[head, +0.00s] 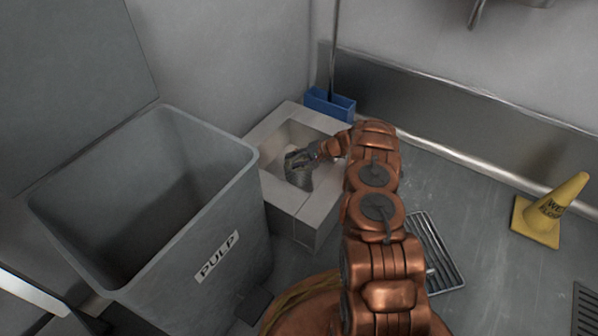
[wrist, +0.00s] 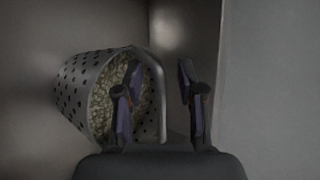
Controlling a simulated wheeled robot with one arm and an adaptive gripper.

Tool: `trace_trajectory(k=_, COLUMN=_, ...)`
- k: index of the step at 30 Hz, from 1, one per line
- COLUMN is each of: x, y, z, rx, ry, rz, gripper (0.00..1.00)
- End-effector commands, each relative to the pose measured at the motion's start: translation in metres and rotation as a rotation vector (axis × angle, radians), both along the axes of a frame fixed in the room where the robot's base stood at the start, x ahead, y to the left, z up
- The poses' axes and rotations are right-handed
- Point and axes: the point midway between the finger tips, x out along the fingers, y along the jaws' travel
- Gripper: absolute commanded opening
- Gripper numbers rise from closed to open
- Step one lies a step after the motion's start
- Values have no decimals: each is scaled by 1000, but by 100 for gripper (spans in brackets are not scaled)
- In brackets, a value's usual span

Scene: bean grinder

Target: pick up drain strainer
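The drain strainer (wrist: 78,85) is a perforated metal basket with pale grainy stuff inside. It lies tilted, its opening facing my gripper (wrist: 160,82). In the wrist view the fingers are apart: the left one overlaps the strainer's opening, the right one is outside it, and the strainer's right wall shows between them. I cannot tell whether either finger touches it. In the head view the strainer (head: 300,180) is in the recess of a light grey floor basin (head: 314,198), partly hidden by my gripper (head: 294,160).
A large grey bin marked PULP (head: 228,225) stands close left of the basin. A blue broom or dustpan (head: 330,104) is behind it.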

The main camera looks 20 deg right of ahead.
Motion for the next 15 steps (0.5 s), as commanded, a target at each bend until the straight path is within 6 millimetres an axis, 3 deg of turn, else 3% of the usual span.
trace_trajectory(k=3, x=0, y=-1, z=1, rx=0, ry=0, rz=0, gripper=39)
trace_trajectory(k=15, x=0, y=-1, z=1, rx=0, ry=0, rz=0, gripper=0)
